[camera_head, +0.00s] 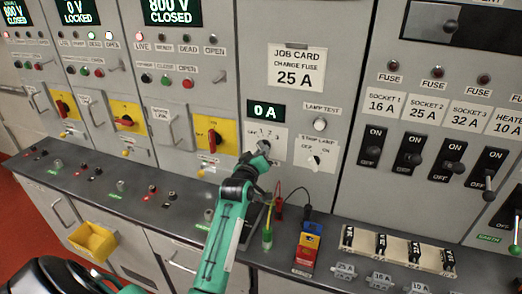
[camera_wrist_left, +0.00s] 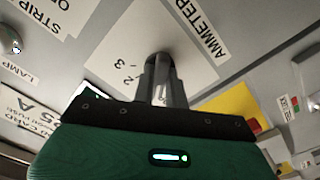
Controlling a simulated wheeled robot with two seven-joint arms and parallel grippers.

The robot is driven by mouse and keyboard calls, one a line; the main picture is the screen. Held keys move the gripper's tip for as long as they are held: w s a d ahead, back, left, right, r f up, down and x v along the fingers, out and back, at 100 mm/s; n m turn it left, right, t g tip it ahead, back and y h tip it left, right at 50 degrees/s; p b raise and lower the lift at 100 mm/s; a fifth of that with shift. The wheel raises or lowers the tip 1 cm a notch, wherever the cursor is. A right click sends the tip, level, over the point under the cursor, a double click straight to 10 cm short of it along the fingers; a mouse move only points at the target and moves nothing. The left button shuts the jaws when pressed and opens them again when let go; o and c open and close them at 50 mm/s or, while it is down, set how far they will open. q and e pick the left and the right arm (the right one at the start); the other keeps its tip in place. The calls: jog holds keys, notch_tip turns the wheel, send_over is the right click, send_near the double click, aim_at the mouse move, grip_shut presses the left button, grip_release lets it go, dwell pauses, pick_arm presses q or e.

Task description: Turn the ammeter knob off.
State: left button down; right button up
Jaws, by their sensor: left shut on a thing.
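The ammeter knob is on a white plate (camera_head: 277,140) below the "0 A" display (camera_head: 266,111). My left gripper (camera_head: 263,150) reaches it from below and hides most of it in the head view. In the left wrist view the dark ammeter knob (camera_wrist_left: 158,58) stands at the tips of my left gripper (camera_wrist_left: 160,80), whose fingers are close together and shut on it. The numbers 2 and 3 and the word "AMMETER" show on the plate. The knob's pointer direction cannot be made out. My right gripper is not in view.
A lamp test button (camera_head: 320,124) and a strip lamp knob (camera_head: 314,160) are just right. A yellow-plated red switch (camera_head: 214,140) is at left. Below, the grey bench (camera_head: 130,190) carries a red, yellow and blue box (camera_head: 307,247) and a fuse tray (camera_head: 400,240).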

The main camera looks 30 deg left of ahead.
pick_arm(q)
jog(key=shift+n, duration=0.7)
jog(key=shift+n+p, duration=0.3)
jog(key=c, duration=1.4)
grip_release()
jog(key=shift+c, duration=0.2)
jog(key=b+v, duration=0.4)
jog(key=v, duration=0.9)
jog(key=shift+s, duration=0.4)
